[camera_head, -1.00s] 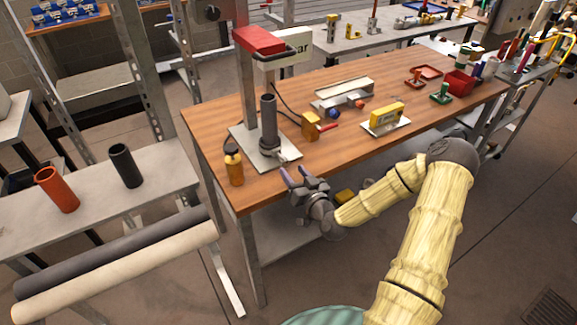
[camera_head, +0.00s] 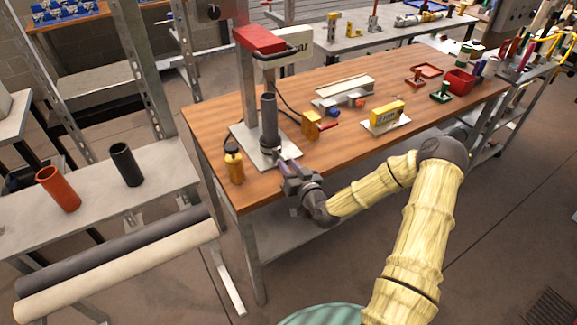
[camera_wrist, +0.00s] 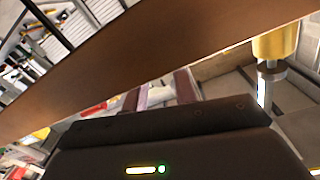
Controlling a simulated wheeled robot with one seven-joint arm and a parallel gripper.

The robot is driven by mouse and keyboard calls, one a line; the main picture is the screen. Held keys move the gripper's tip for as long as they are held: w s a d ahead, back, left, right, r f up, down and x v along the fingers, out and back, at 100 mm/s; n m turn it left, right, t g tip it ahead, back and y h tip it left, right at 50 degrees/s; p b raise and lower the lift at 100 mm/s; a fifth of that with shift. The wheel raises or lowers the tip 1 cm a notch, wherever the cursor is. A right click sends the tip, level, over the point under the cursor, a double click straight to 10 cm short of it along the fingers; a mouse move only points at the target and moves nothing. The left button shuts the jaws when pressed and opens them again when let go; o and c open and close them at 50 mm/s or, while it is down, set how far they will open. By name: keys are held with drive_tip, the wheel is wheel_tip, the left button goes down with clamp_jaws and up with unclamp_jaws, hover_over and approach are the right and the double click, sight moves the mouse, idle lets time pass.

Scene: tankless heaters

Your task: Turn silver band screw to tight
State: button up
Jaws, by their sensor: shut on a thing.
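A dark upright pipe (camera_head: 269,120) stands on a grey base plate (camera_head: 247,137) on the wooden workbench, with the silver band (camera_head: 268,149) around its foot. My gripper (camera_head: 281,162) is at the front right of the band, low over the plate, its fingers pointing at the band. In the wrist view the two fingers (camera_wrist: 162,94) are close together with a small pale piece (camera_wrist: 157,96) between them. The gripper is shut on the band screw. The screw itself is mostly hidden by the fingers, and its turn position cannot be told.
A grey column with a red top (camera_head: 259,39) rises behind the pipe. The bench front right is clear.

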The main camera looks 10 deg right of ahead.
drive_tip(key=shift+m, duration=0.3)
drive_tip(key=m, duration=1)
drive_tip(key=shift+d+r, duration=0.1)
drive_tip(key=m, duration=0.5)
drive_tip(key=shift+m+g+b, duration=0.3)
drive_tip(key=shift+b, duration=0.1)
drive_tip(key=m, duration=0.5)
drive_tip(key=shift+m+y+b, duration=0.3)
drive_tip(key=shift+y, duration=0.1)
drive_tip(key=o, duration=0.9)
drive_tip(key=shift+d, duration=0.1)
drive_tip(key=shift+o, duration=0.3)
